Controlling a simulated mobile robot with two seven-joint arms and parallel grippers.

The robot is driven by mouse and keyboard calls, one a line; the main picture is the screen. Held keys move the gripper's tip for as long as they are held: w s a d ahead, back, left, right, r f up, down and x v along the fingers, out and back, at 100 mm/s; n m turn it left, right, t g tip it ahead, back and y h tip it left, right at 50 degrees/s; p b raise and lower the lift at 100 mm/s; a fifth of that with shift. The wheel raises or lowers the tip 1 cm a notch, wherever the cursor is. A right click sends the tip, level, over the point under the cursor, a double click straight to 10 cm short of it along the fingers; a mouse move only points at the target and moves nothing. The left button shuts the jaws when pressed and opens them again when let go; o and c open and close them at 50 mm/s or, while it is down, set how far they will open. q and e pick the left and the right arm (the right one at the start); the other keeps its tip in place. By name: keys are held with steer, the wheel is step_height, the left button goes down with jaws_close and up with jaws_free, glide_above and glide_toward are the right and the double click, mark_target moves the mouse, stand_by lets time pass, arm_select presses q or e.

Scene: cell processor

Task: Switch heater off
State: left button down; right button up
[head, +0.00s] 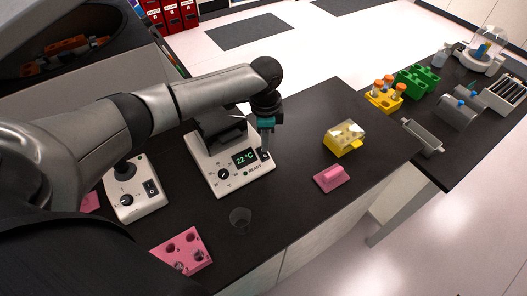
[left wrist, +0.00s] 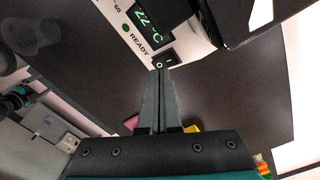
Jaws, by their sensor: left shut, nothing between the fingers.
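The heater (head: 226,176) is a white device with a black top block, a dial and a green display reading 22 °C with READY below it. Its black rocker switch (left wrist: 164,60) sits at the panel corner and is marked with a circle and a line. My left gripper (head: 267,150) points down at this corner, its fingers shut and empty. In the left wrist view the fingertips (left wrist: 160,71) are right at the switch; whether they touch it I cannot tell. The fingers partly hide the switch in the head view. My right gripper is not in view.
A second white device (head: 137,190) with a knob stands left of the heater. A clear cup (head: 240,220), a pink rack (head: 182,251), a pink block (head: 331,177) and a yellow box (head: 344,138) stand on the black bench. The bench between cup and pink block is clear.

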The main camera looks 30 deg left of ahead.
mark_target(265, 156)
arm_select(q)
steer(key=shift+f+b, duration=0.7)
steer(key=shift+f, duration=0.75)
stand_by(0.8)
steer(key=shift+s, duration=0.1)
step_height(265, 156, up, 7)
steer(key=p, duration=0.8)
stand_by(0.4)
